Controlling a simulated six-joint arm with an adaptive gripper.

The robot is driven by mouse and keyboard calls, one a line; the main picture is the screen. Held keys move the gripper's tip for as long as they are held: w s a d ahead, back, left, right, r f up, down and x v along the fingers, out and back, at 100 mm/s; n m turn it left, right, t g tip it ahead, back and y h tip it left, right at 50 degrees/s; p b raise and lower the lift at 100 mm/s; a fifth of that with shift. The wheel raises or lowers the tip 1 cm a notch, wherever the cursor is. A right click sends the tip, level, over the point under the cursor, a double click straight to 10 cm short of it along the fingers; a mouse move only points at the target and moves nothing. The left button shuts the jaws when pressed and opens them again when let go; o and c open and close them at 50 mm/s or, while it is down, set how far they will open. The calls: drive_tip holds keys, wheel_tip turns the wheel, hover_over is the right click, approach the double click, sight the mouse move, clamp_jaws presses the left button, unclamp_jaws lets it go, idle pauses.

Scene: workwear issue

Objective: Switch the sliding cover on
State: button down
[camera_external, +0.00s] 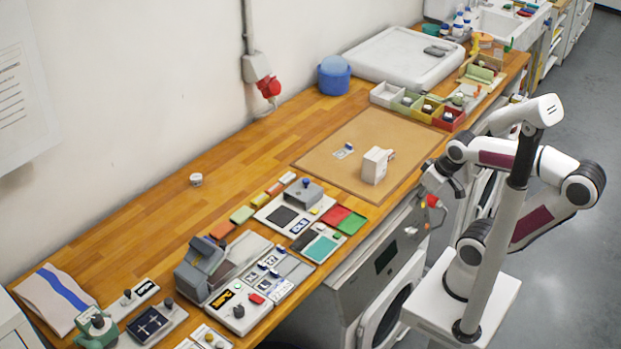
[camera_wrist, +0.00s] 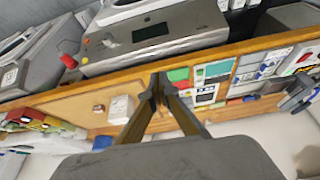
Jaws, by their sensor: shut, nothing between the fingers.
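No part is marked clearly as the sliding cover, and I cannot tell which it is. One candidate is a grey block with a blue knob (camera_external: 304,192) on a white panel beside a dark rectangle. Another is a grey housing (camera_external: 200,268) further along the bench, near small panels with symbols (camera_external: 270,272). No on or off state is readable. My gripper (camera_wrist: 160,78) is shut and empty in the wrist view, apart from the panels and pointing toward the bench edge. In the external view my arm's end is at the right, beyond the bench's front edge, and its fingertips are not clear.
A brown mat (camera_external: 335,160) carries a white box (camera_external: 374,166). Coloured trays (camera_external: 420,105) and a blue tub (camera_external: 334,76) stand farther back. Red and green tiles (camera_external: 344,219) lie near the front edge. Grey machines (camera_external: 385,262) stand below it. The left-rear wood is mostly clear.

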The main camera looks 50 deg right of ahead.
drive_tip(key=w+d+m+y, duration=0.1)
drive_tip(key=w+d+m, duration=0.1)
drive_tip(key=w, duration=1.3)
drive_tip(key=w+d+m+t+y, duration=0.1)
drive_tip(key=w+d, duration=0.4)
drive_tip(key=w, duration=1.1)
drive_tip(key=shift+f+m+t+y, duration=0.15)
drive_tip(key=shift+m+t+y, duration=0.15)
drive_tip(key=shift+m+y, duration=0.15)
drive_tip(key=shift+w+f, duration=0.1)
hover_over(317, 187)
drive_tip(key=d, duration=0.2)
drive_tip(key=f, duration=0.8)
drive_tip(key=shift+s+f, duration=0.2)
drive_tip(key=shift+s, duration=0.15)
drive_tip(key=shift+w+a+f, duration=0.15)
drive_tip(key=shift+w+a, duration=0.3)
drive_tip(key=shift+a, duration=0.35)
drive_tip(key=shift+a, duration=0.1)
